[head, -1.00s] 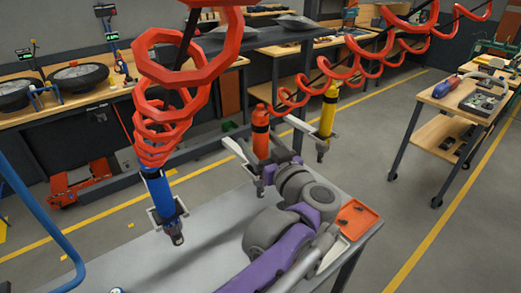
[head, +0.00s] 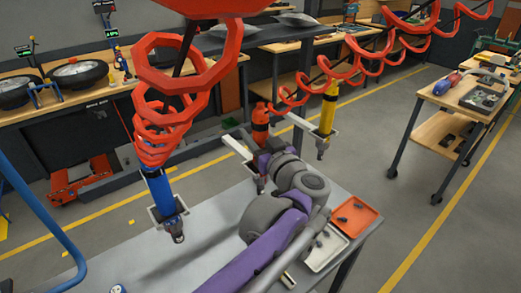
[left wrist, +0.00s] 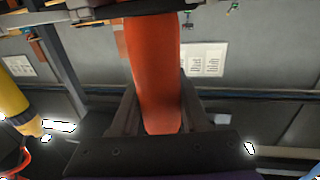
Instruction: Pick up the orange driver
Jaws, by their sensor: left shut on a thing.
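The orange driver (head: 260,124) stands upright at the holder behind the table, under a red coiled hose. In the left wrist view its orange body (left wrist: 155,75) runs down between the two dark fingers. My left gripper (left wrist: 160,112) is shut on this body. In the head view my purple and grey arm reaches up from the table's front to the driver's lower part, and hides much of the grip. The driver's tip shows just below the holder. My right gripper is not in view.
A blue driver (head: 160,195) hangs at the left and a yellow driver (head: 328,110) at the right. An orange tray (head: 371,218) and a white tray (head: 318,262) with small dark parts lie on the grey table (head: 130,262).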

